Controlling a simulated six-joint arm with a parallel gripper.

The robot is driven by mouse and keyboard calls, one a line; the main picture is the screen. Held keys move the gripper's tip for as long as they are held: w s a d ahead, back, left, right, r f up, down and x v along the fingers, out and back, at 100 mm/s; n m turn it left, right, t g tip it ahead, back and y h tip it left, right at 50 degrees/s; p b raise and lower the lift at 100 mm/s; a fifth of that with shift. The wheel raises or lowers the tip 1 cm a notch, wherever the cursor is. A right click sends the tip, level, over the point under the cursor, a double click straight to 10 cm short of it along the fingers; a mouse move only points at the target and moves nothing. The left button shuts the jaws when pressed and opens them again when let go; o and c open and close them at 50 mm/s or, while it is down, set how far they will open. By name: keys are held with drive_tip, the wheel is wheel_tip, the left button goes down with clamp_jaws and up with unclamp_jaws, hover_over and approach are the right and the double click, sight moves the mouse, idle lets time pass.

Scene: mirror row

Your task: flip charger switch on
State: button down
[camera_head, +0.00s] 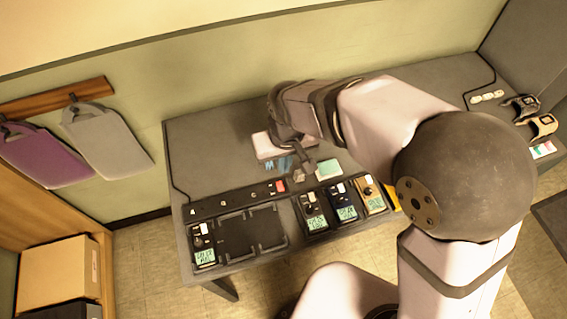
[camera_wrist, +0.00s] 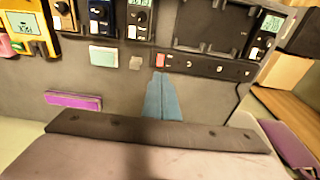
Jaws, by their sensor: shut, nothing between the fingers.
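A red switch (camera_head: 281,186) sits at the right end of a dark strip (camera_head: 237,200) along the back of the bench devices. In the wrist view the red switch (camera_wrist: 160,61) is at the strip's left end. Whether it is on or off cannot be told. My gripper (camera_head: 283,166) is above the bench, just behind the red switch in the head view. Its blue fingers (camera_wrist: 160,76) are shut and empty, with their tips close to the switch in the wrist picture. Any contact cannot be told.
A black charger bay (camera_head: 245,232) lies in front of the strip. Several meter units (camera_head: 345,211) stand to its right. A pale green pad (camera_head: 328,169) and a small grey square (camera_wrist: 135,62) lie nearby. A purple block (camera_wrist: 73,101) lies on the bench. The bench's back left is clear.

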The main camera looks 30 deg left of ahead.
drive_tip(key=shift+r, duration=0.25)
drive_tip(key=shift+f, duration=0.1)
drive_tip(key=shift+w+a+r+b, duration=0.3)
drive_tip(key=shift+w+a+b, duration=0.25)
drive_tip(key=shift+b, duration=0.7)
drive_tip(key=shift+f, duration=0.1)
drive_tip(key=p, duration=0.4)
hover_over(279, 182)
drive_tip(key=f, duration=1.1)
drive_tip(key=shift+s+d+f, duration=0.35)
drive_tip(key=shift+f, duration=0.05)
drive_tip(key=shift+w+a+f, duration=0.15)
drive_tip(key=shift+f, duration=0.8)
drive_tip(key=shift+f, duration=0.1)
